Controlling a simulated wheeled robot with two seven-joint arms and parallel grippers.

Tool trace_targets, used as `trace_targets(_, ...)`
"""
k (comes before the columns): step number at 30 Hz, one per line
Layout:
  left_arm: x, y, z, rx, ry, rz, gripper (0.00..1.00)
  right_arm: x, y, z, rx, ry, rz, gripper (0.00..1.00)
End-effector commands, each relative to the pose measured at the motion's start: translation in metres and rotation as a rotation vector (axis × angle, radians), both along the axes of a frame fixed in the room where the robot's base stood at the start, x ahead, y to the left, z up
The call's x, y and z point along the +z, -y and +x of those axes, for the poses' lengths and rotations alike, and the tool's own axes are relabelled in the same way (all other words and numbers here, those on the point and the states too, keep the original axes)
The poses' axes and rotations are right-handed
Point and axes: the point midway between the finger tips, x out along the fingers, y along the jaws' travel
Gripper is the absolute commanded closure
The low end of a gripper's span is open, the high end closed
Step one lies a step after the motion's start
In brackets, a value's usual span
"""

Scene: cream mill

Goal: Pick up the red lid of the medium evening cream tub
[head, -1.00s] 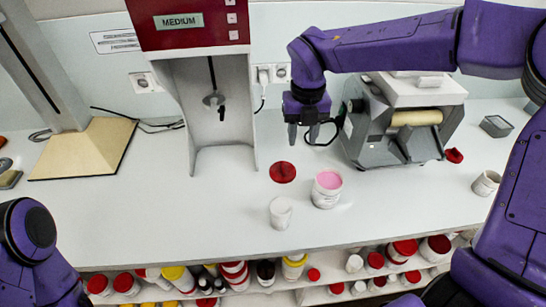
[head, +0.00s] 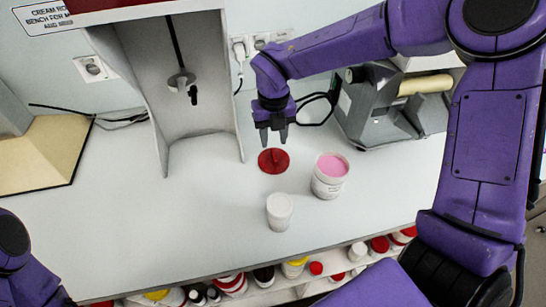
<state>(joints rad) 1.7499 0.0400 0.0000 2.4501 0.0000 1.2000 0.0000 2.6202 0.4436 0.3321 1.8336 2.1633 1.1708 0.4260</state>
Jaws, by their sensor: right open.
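The round red lid (head: 276,164) lies flat on the white bench, to the left of and a little behind a white tub (head: 327,187) that stands uncovered with pink cream in it. I cannot read the tub's label. My right gripper (head: 272,140) points down right at the lid, open and empty, its fingertips just above or at the lid's far edge. I cannot tell whether they touch it. My left arm shows only at the lower left edge; its gripper is out of view.
A smaller white tub (head: 280,211) stands in front of the lid. A grey mixer stand (head: 196,105) rises behind on the left, and a grey roller mill (head: 385,110) stands at the back right. Shelves with several tubs run below the front edge.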

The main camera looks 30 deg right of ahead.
Motion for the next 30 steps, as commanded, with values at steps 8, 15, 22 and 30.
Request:
trace_targets(8, 0.016, 0.0, 0.0, 0.0, 0.0, 0.0, 0.55, -0.044, -0.003, -0.008, -0.002, -0.002, -0.001, 0.6)
trace_targets(15, 0.015, 0.0, 0.0, 0.0, 0.0, 0.0, 0.55, -0.048, -0.003, -0.008, -0.004, 0.001, 0.0, 0.6)
trace_targets(22, 0.015, 0.0, 0.0, 0.0, 0.0, 0.0, 0.55, -0.048, -0.003, -0.008, -0.003, 0.0, 0.0, 1.0)
trace_targets(30, 0.015, 0.0, 0.0, 0.0, 0.0, 0.0, 0.55, -0.048, -0.003, -0.008, -0.003, 0.0, 0.0, 1.0)
